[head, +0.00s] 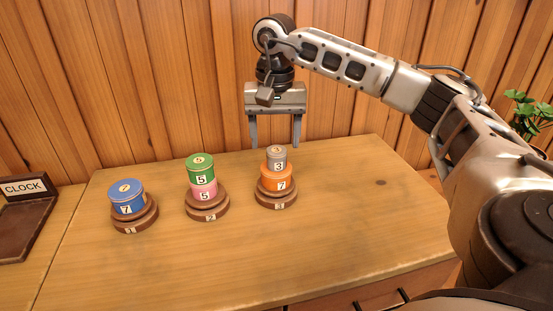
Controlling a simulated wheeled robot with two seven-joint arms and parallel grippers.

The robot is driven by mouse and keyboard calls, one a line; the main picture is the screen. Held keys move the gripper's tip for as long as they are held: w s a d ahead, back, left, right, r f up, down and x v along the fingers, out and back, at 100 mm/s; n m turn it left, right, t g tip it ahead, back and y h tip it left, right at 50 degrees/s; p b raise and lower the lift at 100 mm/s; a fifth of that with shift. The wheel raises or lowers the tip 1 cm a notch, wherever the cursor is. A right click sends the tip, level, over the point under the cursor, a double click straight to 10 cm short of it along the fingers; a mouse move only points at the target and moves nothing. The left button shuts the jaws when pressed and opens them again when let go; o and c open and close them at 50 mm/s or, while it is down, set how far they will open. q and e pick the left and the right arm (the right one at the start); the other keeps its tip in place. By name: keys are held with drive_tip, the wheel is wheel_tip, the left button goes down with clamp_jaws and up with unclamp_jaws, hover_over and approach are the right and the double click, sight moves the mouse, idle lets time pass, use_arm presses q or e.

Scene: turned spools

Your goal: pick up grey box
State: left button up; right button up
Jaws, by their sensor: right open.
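The grey box (276,158) is a small round tin marked 3. It sits on top of the orange tin (278,179) marked 7, which stands on a turned wooden spool (276,200) numbered 3. My right gripper (275,143) points down with its two fingers apart, open. In the picture its fingertips lie just above and to either side of the grey box; how far behind or in front of it they are, I cannot tell. Nothing is seen between the fingers except the wall. My left gripper is not in view.
A green tin (200,169) stands on a pink tin (203,189) on the middle spool. A blue tin (126,198) marked 7 stands on the left spool. A CLOCK tray (22,215) is at far left. The table's front and right are clear. A wood wall stands behind.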

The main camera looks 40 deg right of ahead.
sight(277, 150)
drive_tip(key=f, duration=0.5)
drive_tip(key=shift+w+d+f, duration=0.1)
drive_tip(key=shift+w+d, duration=0.1)
drive_tip(key=shift+d, duration=0.15)
drive_tip(key=c, duration=1.1)
drive_tip(key=shift+o, duration=0.2)
